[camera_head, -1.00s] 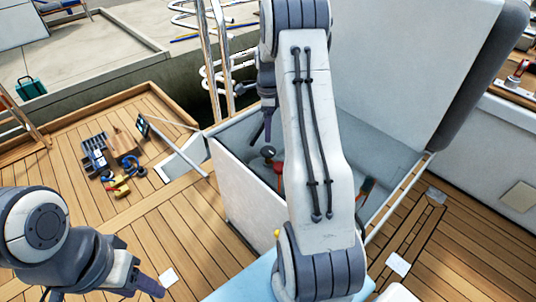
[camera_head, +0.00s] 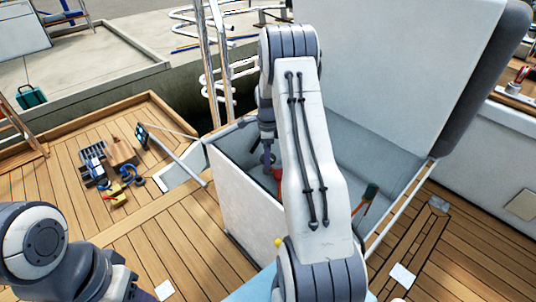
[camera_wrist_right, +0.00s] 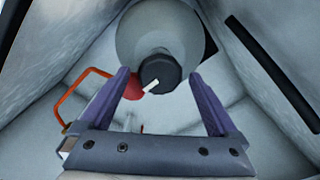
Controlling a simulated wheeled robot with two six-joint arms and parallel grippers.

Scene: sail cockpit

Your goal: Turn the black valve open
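The black valve (camera_wrist_right: 160,72) is a round dark knob with a white pointer mark, in front of a large grey rounded body. The pointer slants toward the lower left in the right wrist view. My right gripper (camera_wrist_right: 160,77) is open, with one purple finger on each side of the knob; I cannot tell whether they touch it. In the head view my right gripper (camera_head: 267,153) reaches down into the open locker, and the knob is hidden there. My left gripper (camera_head: 143,295) is partly cut off at the bottom left, so its opening is unclear.
The white locker (camera_head: 235,200) has its lid (camera_head: 410,70) raised. Inside, a red part (camera_wrist_right: 131,88) and an orange-red bar (camera_wrist_right: 72,97) lie close to the knob. A dark-headed brush (camera_head: 369,192) with a red handle is at the right side. Tools lie on the deck left.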

